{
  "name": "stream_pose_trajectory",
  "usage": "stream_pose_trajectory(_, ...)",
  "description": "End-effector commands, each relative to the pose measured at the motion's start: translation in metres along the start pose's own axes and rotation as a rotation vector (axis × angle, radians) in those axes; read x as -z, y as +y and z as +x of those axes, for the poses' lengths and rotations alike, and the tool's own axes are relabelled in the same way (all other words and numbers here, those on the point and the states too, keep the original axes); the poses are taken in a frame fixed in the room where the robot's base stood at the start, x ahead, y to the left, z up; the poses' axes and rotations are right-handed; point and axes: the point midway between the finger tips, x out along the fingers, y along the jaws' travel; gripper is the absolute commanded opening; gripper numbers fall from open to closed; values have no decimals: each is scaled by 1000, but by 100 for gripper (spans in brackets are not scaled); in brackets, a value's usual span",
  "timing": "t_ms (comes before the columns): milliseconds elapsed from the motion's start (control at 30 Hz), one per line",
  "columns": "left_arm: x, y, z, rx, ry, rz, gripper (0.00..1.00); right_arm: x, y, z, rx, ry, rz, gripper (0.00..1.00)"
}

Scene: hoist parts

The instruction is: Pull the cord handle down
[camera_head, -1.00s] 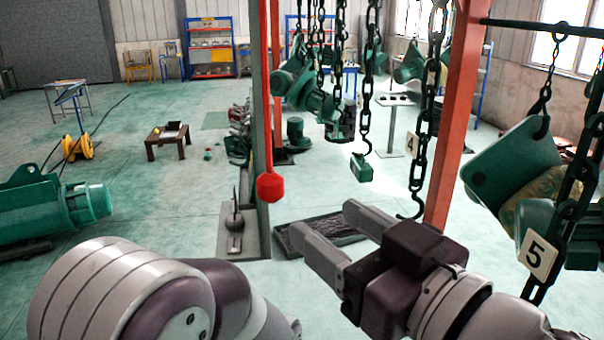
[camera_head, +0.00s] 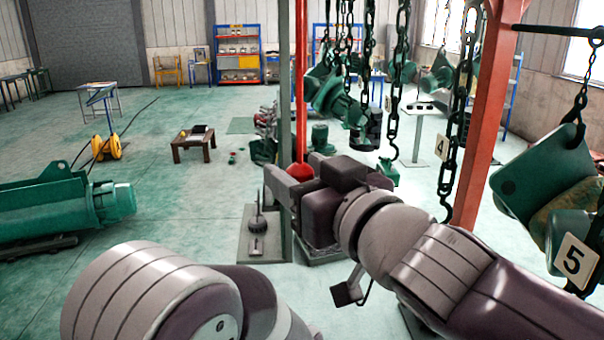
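The red cord handle (camera_head: 299,171) hangs at the lower end of a red cord (camera_head: 301,80) in the middle of the head view. My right gripper (camera_head: 296,174) reaches in from the right with its fingers spread. One finger is to the left of the handle and the other to its right and behind. The handle's lower part is hidden by the near finger and gripper body, so I cannot see whether they touch. My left arm shows at the bottom left, but its gripper is not in view.
Dark chains with hooks (camera_head: 395,90) hang to the right, near an orange-red post (camera_head: 484,120). A green hoist (camera_head: 548,175) hangs at the far right. A green motor (camera_head: 60,205) lies at the left. Open floor lies between.

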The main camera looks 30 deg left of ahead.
Motion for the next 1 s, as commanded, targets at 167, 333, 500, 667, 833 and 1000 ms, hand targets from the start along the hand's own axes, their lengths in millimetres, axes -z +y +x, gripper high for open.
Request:
stream_pose_trajectory(167, 0, 0, 0, 0, 0, 0, 68, 0, 0, 0, -1, 0, 0, 0)
stream_pose_trajectory(333, -1, 0, 5, 0, 0, 0, 68, -6, 0, 0, 0, 0, 0, 0)
stream_pose_trajectory(500, -4, 0, 33, 0, 0, 0, 68, -36, -1, 0, 0, 0, 1, 0)
stream_pose_trajectory(667, -5, 0, 44, 0, -1, 0, 68, -48, -1, 0, 0, 1, 1, 0)
stream_pose_trajectory(833, -5, 0, 40, 0, 0, 0, 68, -46, -1, 0, 0, -2, 1, 0)
stream_pose_trajectory(1000, -5, 0, 40, 0, 0, 0, 68, -47, -1, 0, 0, -3, 1, 59)
